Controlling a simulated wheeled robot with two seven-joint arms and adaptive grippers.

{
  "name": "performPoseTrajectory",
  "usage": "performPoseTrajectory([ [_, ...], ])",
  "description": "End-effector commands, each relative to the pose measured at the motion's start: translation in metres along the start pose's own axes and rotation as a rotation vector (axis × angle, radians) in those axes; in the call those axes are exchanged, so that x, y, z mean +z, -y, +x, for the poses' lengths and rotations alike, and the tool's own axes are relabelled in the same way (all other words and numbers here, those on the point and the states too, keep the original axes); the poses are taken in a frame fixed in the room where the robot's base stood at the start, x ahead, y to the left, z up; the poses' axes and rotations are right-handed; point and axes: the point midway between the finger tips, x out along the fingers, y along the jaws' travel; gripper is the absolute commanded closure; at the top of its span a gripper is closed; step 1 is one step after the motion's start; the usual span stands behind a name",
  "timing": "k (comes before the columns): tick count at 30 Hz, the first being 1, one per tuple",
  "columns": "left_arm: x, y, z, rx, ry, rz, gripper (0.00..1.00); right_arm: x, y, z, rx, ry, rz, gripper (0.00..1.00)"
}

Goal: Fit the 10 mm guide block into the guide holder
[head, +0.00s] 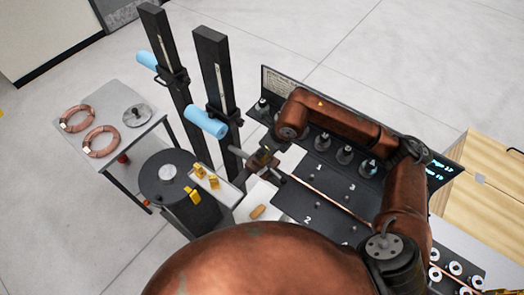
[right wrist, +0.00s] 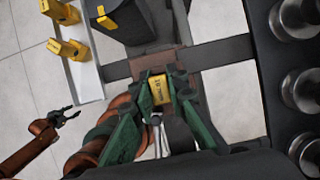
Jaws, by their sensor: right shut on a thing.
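My right gripper (right wrist: 160,90) has green fingers shut on a yellow guide block (right wrist: 160,88) with dark print that seems to read 10 mm. The block sits just in front of a rust-brown piece (right wrist: 150,64) on a dark bar, probably the guide holder. I cannot tell whether the block touches it or is inside it. In the head view my right gripper (head: 263,160) is beside the dark posts, and the block is too small to make out. My left gripper (right wrist: 66,117) shows at the left of the right wrist view, jaws apart and empty.
A white tray (head: 228,190) holds other yellow blocks (head: 213,182). A black drum (head: 165,175) and two posts with blue rollers (head: 206,123) stand nearby. A copper tube (head: 325,197) runs over a dark numbered board (head: 300,216). Copper coils (head: 100,141) lie on the left table.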

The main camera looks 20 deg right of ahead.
Motion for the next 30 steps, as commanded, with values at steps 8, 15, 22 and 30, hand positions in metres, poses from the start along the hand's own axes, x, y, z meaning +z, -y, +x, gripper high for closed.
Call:
performPoseTrajectory([
  [8, -0.004, -0.001, 0.0, 0.001, -0.004, 0.001, 0.6, 0.0, 0.001, -0.002, -0.002, 0.0, 0.0, 0.79],
  [15, -0.006, -0.001, 0.0, 0.001, -0.006, 0.001, 0.6, 0.001, 0.001, -0.002, -0.002, 0.002, 0.0, 0.69],
  [22, -0.007, -0.001, 0.001, 0.001, -0.009, 0.001, 0.6, 0.002, 0.001, -0.004, -0.002, 0.004, 0.0, 0.69],
  [30, -0.005, -0.001, 0.013, 0.001, -0.008, 0.001, 0.6, 0.002, 0.002, -0.043, -0.007, 0.008, -0.002, 0.69],
])
